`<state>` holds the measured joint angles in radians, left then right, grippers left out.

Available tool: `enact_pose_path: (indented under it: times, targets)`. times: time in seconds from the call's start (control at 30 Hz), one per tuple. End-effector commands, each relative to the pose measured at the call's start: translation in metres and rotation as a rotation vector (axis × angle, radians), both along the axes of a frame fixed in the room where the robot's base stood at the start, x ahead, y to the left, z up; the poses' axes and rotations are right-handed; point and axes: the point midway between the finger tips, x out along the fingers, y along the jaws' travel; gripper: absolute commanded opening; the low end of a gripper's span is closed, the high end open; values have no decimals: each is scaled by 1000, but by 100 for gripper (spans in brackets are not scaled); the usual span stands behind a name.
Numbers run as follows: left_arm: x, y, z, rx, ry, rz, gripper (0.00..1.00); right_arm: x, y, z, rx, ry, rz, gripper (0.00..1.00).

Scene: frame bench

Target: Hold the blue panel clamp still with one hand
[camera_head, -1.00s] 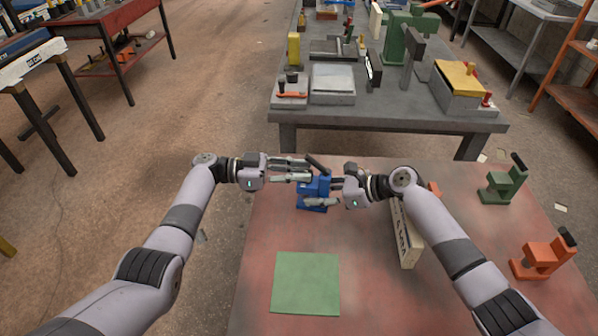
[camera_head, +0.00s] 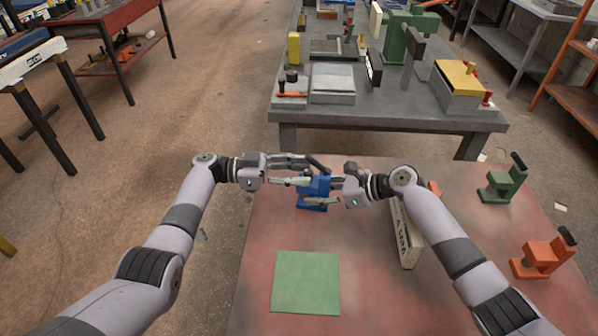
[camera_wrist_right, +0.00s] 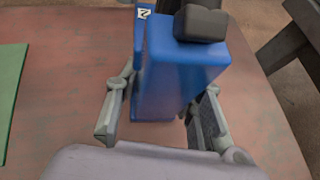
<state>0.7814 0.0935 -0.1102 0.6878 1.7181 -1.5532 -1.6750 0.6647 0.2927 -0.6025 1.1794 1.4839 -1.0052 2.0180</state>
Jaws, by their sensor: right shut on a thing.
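The blue panel clamp (camera_head: 314,188) stands upright near the far left part of the red bench, its dark handle at the top. My right gripper (camera_head: 325,192) comes from the right and is shut on the clamp's blue body. In the right wrist view, its two fingers (camera_wrist_right: 160,125) lie on either side of the blue body (camera_wrist_right: 180,75). My left gripper (camera_head: 306,173) is at the clamp's upper left, its fingers apart, one higher and one lower, close to the dark handle. Whether they touch the handle I cannot tell.
A green square mat (camera_head: 306,283) lies on the red bench (camera_head: 375,300) nearer me. A pale lettered bar (camera_head: 408,240) lies under my right arm. A green clamp (camera_head: 503,182) and an orange clamp (camera_head: 543,258) stand at the right. A grey table (camera_head: 390,121) stands beyond.

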Motion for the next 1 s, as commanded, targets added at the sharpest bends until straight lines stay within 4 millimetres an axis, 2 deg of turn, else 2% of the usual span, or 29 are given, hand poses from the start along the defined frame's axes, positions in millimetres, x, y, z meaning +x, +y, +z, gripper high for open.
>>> enact_pose_path:
  times: [0.17,0.4,0.6,0.77,1.0]
  targets:
    - [1,21,0,1,0,4,38,0,-1,-1,-2,1,0,20]
    - [-1,73,0,2,1,4,38,0,-1,-1,-2,1,0,20]
    - [-2,106,0,2,2,3,38,0,-1,-1,-2,1,0,20]
    - [-3,118,0,0,0,1,38,0,-1,-1,-2,1,0,20]
    - [-3,120,0,1,1,0,38,0,-1,-1,-2,1,0,20]
